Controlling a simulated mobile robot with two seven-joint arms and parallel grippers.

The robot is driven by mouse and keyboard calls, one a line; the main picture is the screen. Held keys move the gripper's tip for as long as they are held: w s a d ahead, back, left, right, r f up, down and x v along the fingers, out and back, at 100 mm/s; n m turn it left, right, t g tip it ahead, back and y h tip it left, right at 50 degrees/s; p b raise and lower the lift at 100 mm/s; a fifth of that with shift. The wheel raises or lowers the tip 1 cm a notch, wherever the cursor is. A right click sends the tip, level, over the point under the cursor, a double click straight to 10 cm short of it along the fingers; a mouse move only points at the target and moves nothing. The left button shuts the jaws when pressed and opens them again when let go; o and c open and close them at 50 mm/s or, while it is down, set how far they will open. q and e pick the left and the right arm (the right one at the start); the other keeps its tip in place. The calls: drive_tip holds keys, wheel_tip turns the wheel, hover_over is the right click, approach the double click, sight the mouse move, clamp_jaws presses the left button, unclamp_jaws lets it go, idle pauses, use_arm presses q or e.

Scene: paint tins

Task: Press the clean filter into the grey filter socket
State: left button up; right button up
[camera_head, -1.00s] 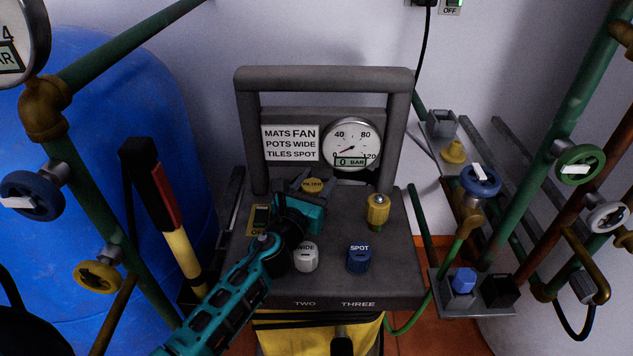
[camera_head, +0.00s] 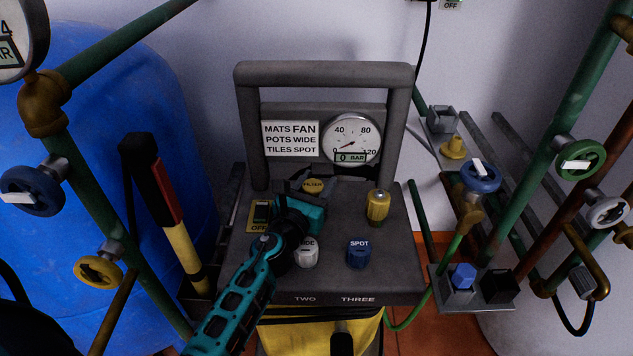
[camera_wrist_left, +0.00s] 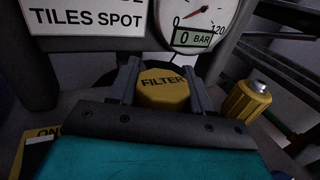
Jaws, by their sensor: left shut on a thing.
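A yellow cap lettered FILTER (camera_head: 313,185) sits at the back of the dark grey machine's top, below the sign. It also shows in the left wrist view (camera_wrist_left: 162,88). My left gripper (camera_head: 309,192) is shut on it, one finger on each side. The cap's underside is hidden. A grey square holder with an open top (camera_head: 442,119) stands on the ledge at the right; I cannot tell whether it is the grey filter socket. No piece can be clearly told as the clean filter. My right gripper is not in view.
On the machine top (camera_head: 345,282) are a yellow knob (camera_head: 378,208), a white WIDE knob (camera_head: 306,253), a blue SPOT knob (camera_head: 359,254) and a switch (camera_head: 261,212). The gauge (camera_head: 351,140) reads 0 BAR. Pipes with valve wheels stand left and right.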

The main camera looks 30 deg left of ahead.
use_arm(q)
drive_tip(key=shift+f, duration=0.15)
drive_tip(key=o, duration=1)
drive_tip(key=shift+w, duration=0.1)
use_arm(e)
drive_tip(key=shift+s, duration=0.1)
